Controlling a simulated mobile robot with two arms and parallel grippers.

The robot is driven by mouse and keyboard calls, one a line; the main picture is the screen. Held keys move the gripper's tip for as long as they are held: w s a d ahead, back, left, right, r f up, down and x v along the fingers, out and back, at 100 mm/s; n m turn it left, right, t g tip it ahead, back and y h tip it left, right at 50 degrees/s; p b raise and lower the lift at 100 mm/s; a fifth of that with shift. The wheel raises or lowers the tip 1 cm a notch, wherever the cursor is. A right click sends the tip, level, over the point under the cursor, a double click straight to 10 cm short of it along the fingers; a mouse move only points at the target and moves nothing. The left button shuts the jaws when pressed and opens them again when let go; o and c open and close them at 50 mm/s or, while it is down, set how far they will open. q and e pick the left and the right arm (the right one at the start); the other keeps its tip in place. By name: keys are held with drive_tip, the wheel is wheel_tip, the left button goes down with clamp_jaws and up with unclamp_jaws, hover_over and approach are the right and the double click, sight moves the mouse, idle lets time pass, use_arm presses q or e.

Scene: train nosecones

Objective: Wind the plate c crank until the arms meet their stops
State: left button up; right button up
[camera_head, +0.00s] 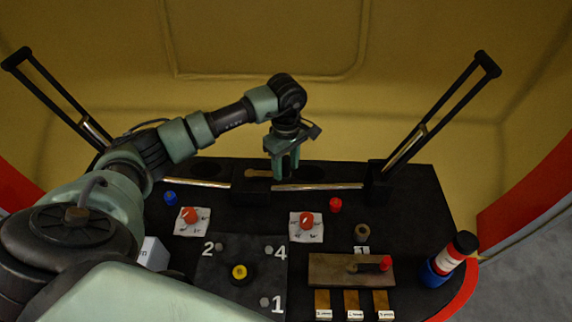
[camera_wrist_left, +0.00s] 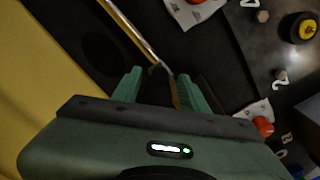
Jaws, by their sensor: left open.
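Two black frame-like arms stand raised and slanted outward, the left one (camera_head: 62,95) and the right one (camera_head: 440,115). Silver rods (camera_head: 318,186) run from a black centre box (camera_head: 250,186) toward both sides. A brass-coloured bar (camera_head: 258,174), possibly the crank, shows on top of the box; I see no plate letter. My left gripper (camera_head: 284,172) points down just right of this bar. In the left wrist view its green fingers (camera_wrist_left: 160,86) are spread, with a dark part and a brass edge (camera_wrist_left: 174,92) beyond them; contact cannot be told. My right gripper is not in view.
In front lie two red knobs on white cards, left (camera_head: 189,215) and right (camera_head: 306,220), a numbered plate with a yellow knob (camera_head: 239,272), and a brown plate (camera_head: 325,268) with a red-tipped lever (camera_head: 385,263).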

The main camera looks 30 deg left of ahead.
use_arm(q)
drive_tip(key=shift+f, duration=0.1)
clamp_jaws()
idle(1.4)
